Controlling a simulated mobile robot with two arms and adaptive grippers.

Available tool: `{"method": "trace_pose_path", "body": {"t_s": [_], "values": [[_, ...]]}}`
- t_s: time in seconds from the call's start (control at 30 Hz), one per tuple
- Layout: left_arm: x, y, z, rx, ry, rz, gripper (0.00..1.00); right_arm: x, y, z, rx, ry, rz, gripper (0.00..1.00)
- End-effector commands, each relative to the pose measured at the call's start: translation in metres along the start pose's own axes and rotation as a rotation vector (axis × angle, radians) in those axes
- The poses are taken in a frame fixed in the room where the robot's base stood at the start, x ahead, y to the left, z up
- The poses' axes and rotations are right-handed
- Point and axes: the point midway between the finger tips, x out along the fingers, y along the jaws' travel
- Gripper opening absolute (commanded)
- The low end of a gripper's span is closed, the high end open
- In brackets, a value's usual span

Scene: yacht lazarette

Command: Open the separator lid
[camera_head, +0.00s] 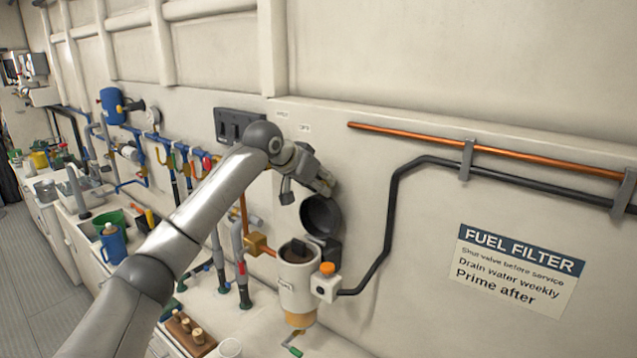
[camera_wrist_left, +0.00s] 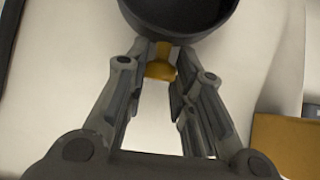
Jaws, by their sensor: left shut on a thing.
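The separator (camera_head: 297,284) is a cream cylinder on the wall with an amber bottom, and its dark top opening shows. Its round black lid (camera_head: 321,214) stands raised, tilted up against the wall behind the opening. The lid's dark rim shows at the top of the left wrist view (camera_wrist_left: 180,14). My left gripper (camera_head: 324,184) is at the lid's upper edge. In the left wrist view its fingers are closed around a small brass-coloured lid tab (camera_wrist_left: 160,66). My right gripper is not in view.
A black hose (camera_head: 388,235) runs up the wall right of the separator, below a copper pipe (camera_head: 480,148). An orange-knobbed valve (camera_head: 326,283) sits at the separator's side. Blue pipework and a bench with a blue jug (camera_head: 112,243) are at left.

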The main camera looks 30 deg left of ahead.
Motion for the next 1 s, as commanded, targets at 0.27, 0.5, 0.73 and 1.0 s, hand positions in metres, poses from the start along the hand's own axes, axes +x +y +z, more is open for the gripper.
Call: {"method": "trace_pose_path", "body": {"t_s": [0.27,0.5,0.73,1.0], "values": [[-0.006,-0.003,-0.008,-0.001,0.024,-0.004,0.27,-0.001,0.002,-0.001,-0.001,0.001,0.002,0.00],[-0.004,-0.002,-0.005,-0.001,0.015,-0.002,0.47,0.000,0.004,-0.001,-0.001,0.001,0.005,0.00],[-0.003,-0.001,-0.003,-0.001,0.010,-0.001,0.47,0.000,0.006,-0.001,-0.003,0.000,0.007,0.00],[-0.038,-0.002,-0.004,0.001,0.013,-0.003,0.47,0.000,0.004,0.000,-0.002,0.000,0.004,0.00]]}}
